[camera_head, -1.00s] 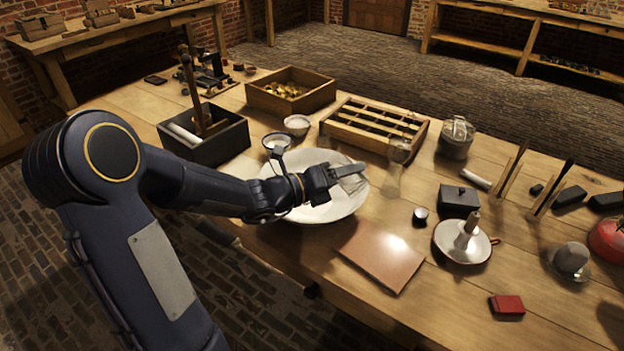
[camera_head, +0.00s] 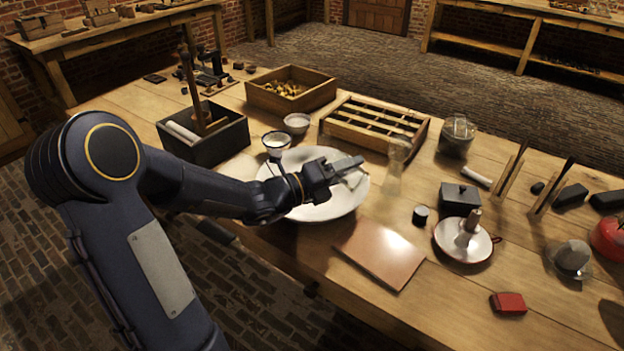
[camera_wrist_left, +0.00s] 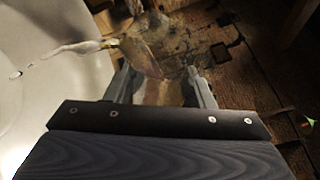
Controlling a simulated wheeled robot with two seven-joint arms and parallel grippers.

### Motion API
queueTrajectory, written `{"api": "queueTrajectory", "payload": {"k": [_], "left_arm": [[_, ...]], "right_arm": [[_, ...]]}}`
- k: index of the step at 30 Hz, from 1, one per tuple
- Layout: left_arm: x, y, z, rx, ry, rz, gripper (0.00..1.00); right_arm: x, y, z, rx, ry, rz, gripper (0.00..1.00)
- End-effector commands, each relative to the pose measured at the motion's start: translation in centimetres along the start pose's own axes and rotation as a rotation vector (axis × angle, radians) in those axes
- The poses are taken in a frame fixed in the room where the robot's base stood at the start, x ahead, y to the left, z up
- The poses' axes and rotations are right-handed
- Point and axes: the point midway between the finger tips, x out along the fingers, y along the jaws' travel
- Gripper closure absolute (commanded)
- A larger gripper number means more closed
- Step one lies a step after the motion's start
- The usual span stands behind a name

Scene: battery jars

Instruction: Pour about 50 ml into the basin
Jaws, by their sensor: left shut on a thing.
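The white basin (camera_head: 325,208) sits on the workbench; it also fills the left side of the left wrist view (camera_wrist_left: 45,112). My left gripper (camera_head: 352,165) is over the basin's right part, shut on a clear glass vessel (camera_wrist_left: 150,58). The vessel is tilted, its mouth toward the basin. A pale streak of liquid (camera_wrist_left: 68,50) runs from it leftward over the basin. The vessel is mostly hidden by the gripper in the head view, and its liquid level cannot be read. My right gripper is not in view.
A tall clear glass (camera_head: 394,172) stands close to the basin's right side. A small bowl (camera_head: 277,141) on a stand and a white bowl (camera_head: 297,123) are behind it. A slotted wooden rack (camera_head: 375,125) is beyond. A flat brown board (camera_head: 380,255) lies in front.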

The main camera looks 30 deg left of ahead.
Motion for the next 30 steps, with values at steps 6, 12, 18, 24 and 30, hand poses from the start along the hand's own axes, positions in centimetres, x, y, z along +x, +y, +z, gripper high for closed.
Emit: {"api": "queueTrajectory", "payload": {"k": [6,12,18,24,30], "left_arm": [[0.0,0.01,0.01,-0.012,-0.003,-0.006,0.78],[-0.01,0.07,0.0,-0.022,-0.006,-0.01,0.78],[-0.02,0.14,-0.02,-0.034,-0.008,-0.015,0.78],[-0.03,0.2,-0.03,-0.047,-0.011,-0.021,0.78],[-0.04,0.26,-0.05,-0.059,-0.013,-0.026,0.78]], "right_arm": [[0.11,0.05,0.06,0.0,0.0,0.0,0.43],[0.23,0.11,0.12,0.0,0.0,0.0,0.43],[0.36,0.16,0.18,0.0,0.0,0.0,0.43],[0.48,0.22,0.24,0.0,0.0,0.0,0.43],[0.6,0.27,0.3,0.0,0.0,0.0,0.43]]}}
